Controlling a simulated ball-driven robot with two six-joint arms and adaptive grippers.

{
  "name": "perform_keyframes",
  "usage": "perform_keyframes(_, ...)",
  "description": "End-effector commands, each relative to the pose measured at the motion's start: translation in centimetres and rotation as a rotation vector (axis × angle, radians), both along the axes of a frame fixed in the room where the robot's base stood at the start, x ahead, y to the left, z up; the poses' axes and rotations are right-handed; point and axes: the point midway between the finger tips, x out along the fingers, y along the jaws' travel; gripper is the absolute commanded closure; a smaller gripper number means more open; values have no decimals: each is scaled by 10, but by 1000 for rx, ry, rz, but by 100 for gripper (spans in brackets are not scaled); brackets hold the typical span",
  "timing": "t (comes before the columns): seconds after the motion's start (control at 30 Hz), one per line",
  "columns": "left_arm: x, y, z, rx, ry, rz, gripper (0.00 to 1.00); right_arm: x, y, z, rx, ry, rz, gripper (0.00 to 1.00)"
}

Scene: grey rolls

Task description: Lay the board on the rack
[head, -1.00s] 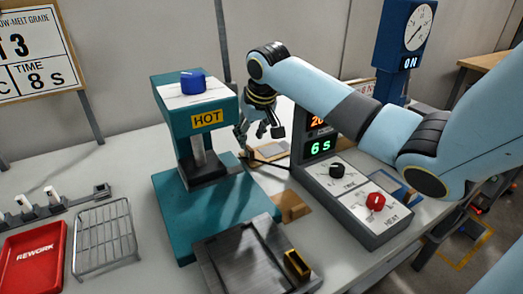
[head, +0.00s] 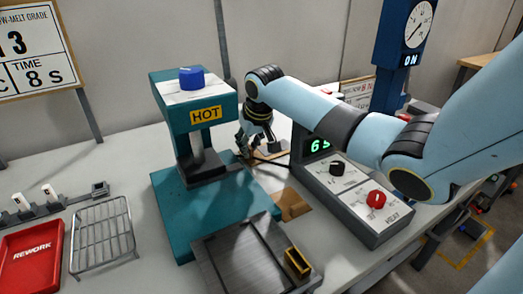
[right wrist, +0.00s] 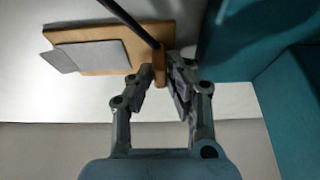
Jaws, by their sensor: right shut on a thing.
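The board (right wrist: 139,57) shows in the right wrist view as a tan slab with a grey plate lying on it. My right gripper (right wrist: 160,75) is shut on the tan tab at its near end. In the head view my right gripper (head: 256,146) points down behind the teal press, and the board there is mostly hidden by the fingers. I cannot tell whether it is clear of the table. The wire rack (head: 103,253) is empty at the left front of the table. My left gripper is out of view.
The teal press (head: 215,215) with a HOT label stands between gripper and rack. The control box (head: 355,203) is to the right of the gripper. A dark rod or cable crosses near the board. A red REWORK tray (head: 33,255) lies left of the rack.

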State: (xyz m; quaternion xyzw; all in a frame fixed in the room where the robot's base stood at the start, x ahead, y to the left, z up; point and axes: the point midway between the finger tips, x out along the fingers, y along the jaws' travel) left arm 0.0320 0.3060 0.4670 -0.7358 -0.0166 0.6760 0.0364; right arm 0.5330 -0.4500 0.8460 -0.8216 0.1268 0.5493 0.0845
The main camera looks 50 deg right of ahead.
Motion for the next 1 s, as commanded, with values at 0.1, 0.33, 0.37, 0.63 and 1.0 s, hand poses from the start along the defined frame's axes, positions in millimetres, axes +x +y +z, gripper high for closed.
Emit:
perform_keyframes(0.1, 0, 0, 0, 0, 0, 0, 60, 0, 0, 0, 0, 0, 0, 100)
perform_keyframes(0.33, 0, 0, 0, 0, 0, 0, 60, 0, 0, 0, 0, 0, 0, 100)
perform_keyframes(0.37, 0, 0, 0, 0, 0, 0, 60, 0, 0, 1, 0, -1, 0, 100)
perform_keyframes(0.63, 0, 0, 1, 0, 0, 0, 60, 5, -2, 18, -2, -4, 1, 100)
perform_keyframes(1.0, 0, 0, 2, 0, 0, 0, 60, 14, -4, 71, 1, -4, -3, 100)
